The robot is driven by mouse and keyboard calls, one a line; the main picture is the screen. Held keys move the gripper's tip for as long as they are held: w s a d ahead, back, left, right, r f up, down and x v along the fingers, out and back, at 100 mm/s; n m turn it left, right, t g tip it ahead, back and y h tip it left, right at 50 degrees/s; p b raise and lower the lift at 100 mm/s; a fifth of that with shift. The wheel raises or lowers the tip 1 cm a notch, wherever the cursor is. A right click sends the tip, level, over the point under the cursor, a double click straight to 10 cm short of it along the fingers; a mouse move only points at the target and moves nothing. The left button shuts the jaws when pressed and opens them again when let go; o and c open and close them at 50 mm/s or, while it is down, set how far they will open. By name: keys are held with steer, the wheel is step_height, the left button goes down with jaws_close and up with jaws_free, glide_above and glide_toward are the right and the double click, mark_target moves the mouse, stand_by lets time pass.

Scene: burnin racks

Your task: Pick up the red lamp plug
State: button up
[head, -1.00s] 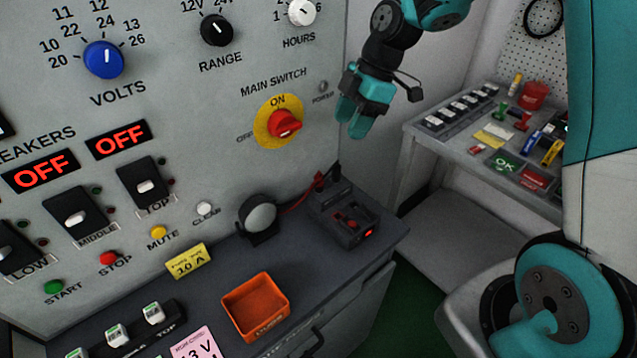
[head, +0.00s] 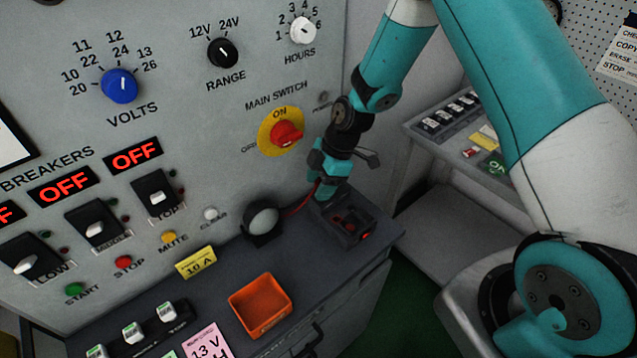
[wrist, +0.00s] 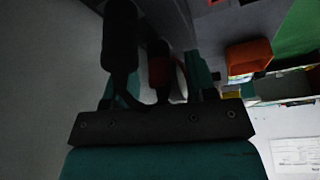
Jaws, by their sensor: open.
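The red lamp plug (wrist: 159,66) shows in the wrist view as a dark cylinder with a red band. In the head view my gripper hides it; only its red cable (head: 299,203) shows, curving from the lamp (head: 263,220). A black plug-like cylinder (wrist: 120,38) stands left of it in the wrist view, with a dark cable curving below. My gripper (head: 323,192) is low at the back of the bench, by the wall panel. In the wrist view its teal fingers are apart (wrist: 155,84), with the red plug between them. Contact cannot be told.
A dark box with red parts (head: 352,228) stands just in front of my gripper. The round lamp is close on its left. An orange bin (head: 260,304) is nearer the front, and the red main switch (head: 287,134) is on the panel above.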

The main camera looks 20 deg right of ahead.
mark_target(319, 182)
steer(key=shift+a+f, duration=0.1)
steer(key=shift+f, duration=0.15)
steer(key=c, duration=0.8)
steer(key=shift+c, duration=0.2)
step_height(319, 182, up, 18)
steer(key=b, duration=0.4)
steer(key=shift+s, duration=0.1)
